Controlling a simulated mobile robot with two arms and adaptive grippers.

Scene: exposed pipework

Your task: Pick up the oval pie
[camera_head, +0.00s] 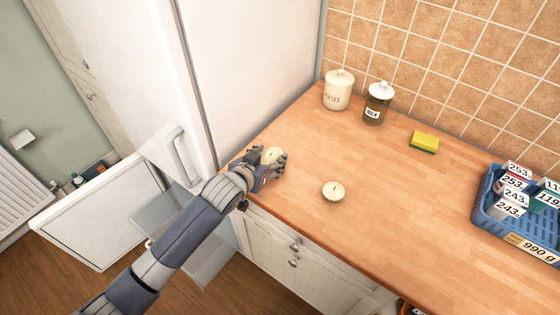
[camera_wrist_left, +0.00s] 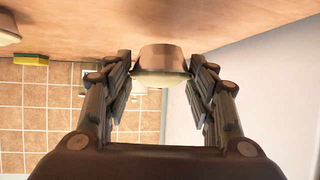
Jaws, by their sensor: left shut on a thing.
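The oval pie (camera_head: 271,154), small and pale-topped, is at the left end of the wooden counter by the fridge. My left gripper (camera_head: 272,163) is shut on it, with fingers on both sides; they hide part of its outline. In the left wrist view, which is upside down, the pie (camera_wrist_left: 161,59) is between the two fingers (camera_wrist_left: 161,75). I cannot tell whether it touches the counter. A second pale pie (camera_head: 333,191), looking round, sits on the counter to the right of the gripper. My right gripper is not in view.
A white canister (camera_head: 338,91) and a glass jar (camera_head: 377,104) stand by the tiled wall. A yellow sponge (camera_head: 424,142) lies near them. A blue basket (camera_head: 490,205) with labelled packs is at the right. The fridge door (camera_head: 100,220) is open. The middle counter is clear.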

